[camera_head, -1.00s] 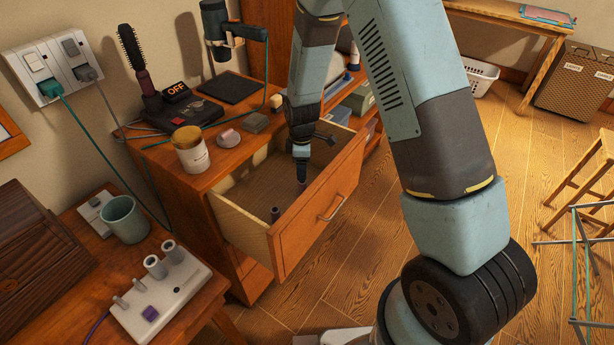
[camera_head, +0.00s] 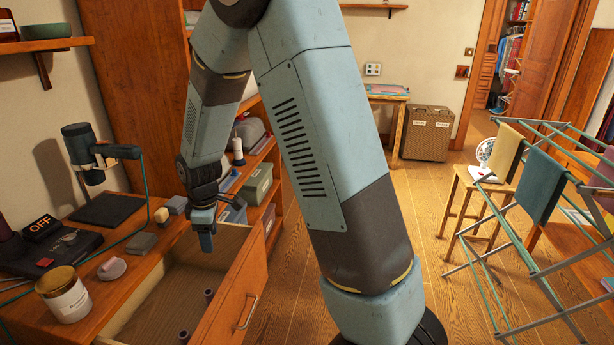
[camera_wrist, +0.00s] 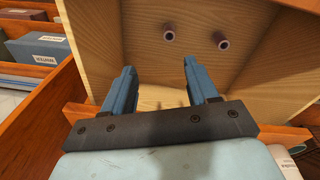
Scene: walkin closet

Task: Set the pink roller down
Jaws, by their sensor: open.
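In the head view one roller (camera_head: 209,295) is farther back, nearer the drawer front, and the other (camera_head: 184,337) is close to the bottom edge. The wrist view shows them as a left roller (camera_wrist: 169,32) and a right roller (camera_wrist: 221,40); their colours look alike. My gripper (camera_head: 206,245) is above the drawer's far end, clear of both rollers. In the wrist view my gripper (camera_wrist: 158,66) is open with nothing between its fingers.
Shelves with a grey-green bin (camera_head: 258,183) stand just behind my gripper. A drying rack (camera_head: 540,230) stands far right.

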